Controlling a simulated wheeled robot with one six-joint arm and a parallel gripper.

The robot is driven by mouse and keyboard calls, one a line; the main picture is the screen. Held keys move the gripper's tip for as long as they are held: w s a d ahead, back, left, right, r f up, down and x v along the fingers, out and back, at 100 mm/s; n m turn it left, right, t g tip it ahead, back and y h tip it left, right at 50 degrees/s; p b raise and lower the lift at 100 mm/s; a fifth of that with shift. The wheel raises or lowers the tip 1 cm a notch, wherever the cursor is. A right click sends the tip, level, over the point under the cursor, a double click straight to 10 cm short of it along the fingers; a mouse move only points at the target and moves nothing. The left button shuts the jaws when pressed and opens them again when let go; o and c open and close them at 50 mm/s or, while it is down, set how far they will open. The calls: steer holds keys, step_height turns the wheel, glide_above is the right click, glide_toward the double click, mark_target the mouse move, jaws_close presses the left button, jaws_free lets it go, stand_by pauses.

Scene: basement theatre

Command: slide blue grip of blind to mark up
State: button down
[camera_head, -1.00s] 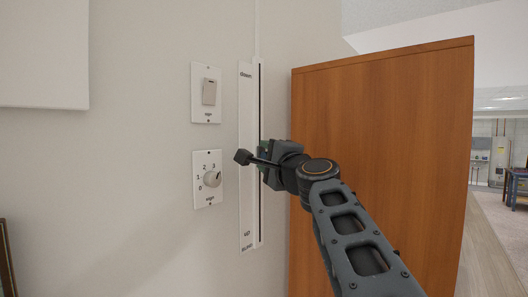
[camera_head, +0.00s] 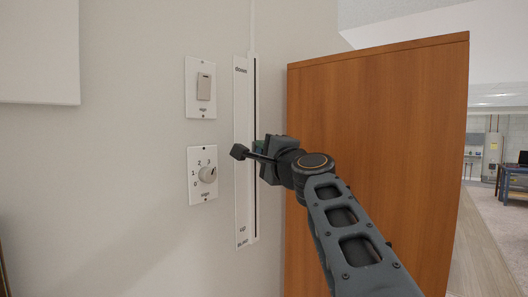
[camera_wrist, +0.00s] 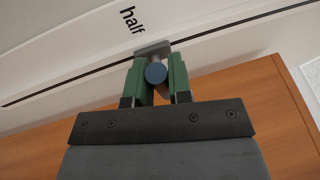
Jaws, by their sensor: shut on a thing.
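The blind's white slider track (camera_head: 242,200) runs upright on the wall, with "down" at its top and "up" near its bottom. In the wrist view, the blue grip (camera_wrist: 156,73) shows as a round end between the green fingers, close to the "half" label (camera_wrist: 132,19). My gripper (camera_head: 260,150) is at about mid-height of the track and is shut on the grip; its green fingers also show in the wrist view (camera_wrist: 160,80). In the head view my gripper hides the grip.
A light switch (camera_head: 203,87) and a numbered dial (camera_head: 207,174) are on the wall left of the track. A large wooden cabinet (camera_head: 375,150) stands close on the right, behind my arm. The wall below the dial is clear.

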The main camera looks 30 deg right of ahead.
steer(key=shift+f, duration=0.1)
step_height(320, 180, down, 20)
steer(key=b, duration=2.2)
steer(key=shift+f, duration=0.1)
steer(key=shift+w+f, duration=0.1)
steer(key=shift+f, duration=0.2)
steer(key=c, duration=1.5)
jaws_free()
steer(key=shift+w, duration=0.1)
steer(key=o, duration=0.4)
steer(key=shift+s, duration=0.25)
steer(key=shift+s+d+f+b, duration=0.1)
steer(key=shift+s+f+b, duration=0.25)
steer(key=shift+s+b, duration=1.35)
steer(key=shift+s+f+b, duration=0.4)
steer(key=shift+s+b, duration=0.15)
steer(key=shift+s, duration=2.2)
steer(key=shift+s+d+f+b, duration=0.1)
steer(key=shift+s+f+b, duration=0.25)
steer(key=shift+s+b, duration=1.35)
